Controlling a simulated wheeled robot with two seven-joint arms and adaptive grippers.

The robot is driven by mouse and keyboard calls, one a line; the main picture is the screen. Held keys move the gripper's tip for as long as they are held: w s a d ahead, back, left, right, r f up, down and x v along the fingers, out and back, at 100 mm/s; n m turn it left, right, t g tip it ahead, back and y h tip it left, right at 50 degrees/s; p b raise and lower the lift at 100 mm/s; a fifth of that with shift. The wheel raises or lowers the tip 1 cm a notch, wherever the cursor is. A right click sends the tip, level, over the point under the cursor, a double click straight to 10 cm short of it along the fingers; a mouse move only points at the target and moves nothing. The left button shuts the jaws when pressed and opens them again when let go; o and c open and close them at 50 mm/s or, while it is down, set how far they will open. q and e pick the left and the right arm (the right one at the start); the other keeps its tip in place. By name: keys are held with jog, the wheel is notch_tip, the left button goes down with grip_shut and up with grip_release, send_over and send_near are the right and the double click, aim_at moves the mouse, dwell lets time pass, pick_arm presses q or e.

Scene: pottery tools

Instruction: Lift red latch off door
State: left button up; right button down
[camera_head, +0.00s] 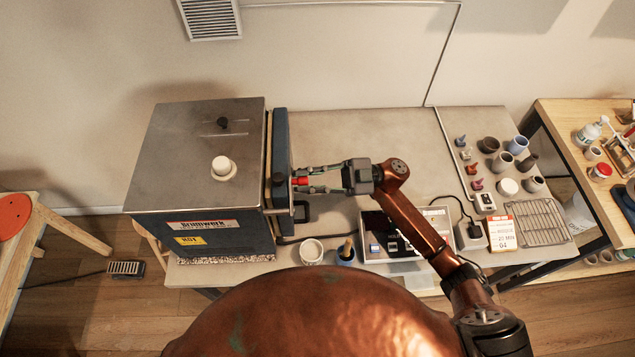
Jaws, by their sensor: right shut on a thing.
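The kiln (200,165) is a grey-topped, dark blue box on the left of the table. Its door (281,150) is on its right side and stands a narrow gap out from the body at the top. The small red latch (300,181) is on the outer face of the door. My right gripper (306,181) comes in from the right, pointing left, with its fingertips shut on the red latch. The fingers hide part of the latch, and I cannot tell whether it still touches the door. My left gripper is not in view.
A control box (375,248), a white cup (311,251) and a blue pot (346,253) stand near the table's front edge. Several small pots and a wire rack (541,222) are at the right. The table (385,130) behind my right arm is clear.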

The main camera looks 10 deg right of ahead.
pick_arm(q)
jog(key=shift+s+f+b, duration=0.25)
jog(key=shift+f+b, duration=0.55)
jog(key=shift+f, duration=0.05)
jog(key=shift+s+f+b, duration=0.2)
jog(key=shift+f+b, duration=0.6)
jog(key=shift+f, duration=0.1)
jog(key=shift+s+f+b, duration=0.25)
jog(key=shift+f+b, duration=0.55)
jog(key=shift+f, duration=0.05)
pick_arm(e)
jog(key=s+r+n+g+h, duration=0.1)
jog(key=s+n+h, duration=0.1)
jog(key=n, duration=0.4)
jog(key=s+r+n+h, duration=0.1)
jog(key=s+n+h, duration=0.1)
jog(key=s+n, duration=0.2)
jog(key=shift+s+a+r+n+g, duration=0.15)
jog(key=shift+s+r+n+g, duration=0.2)
jog(key=shift+n, duration=1.15)
jog(key=shift+w+f+h, duration=0.15)
jog(key=shift+h, duration=0.15)
jog(key=c, duration=1.8)
grip_release()
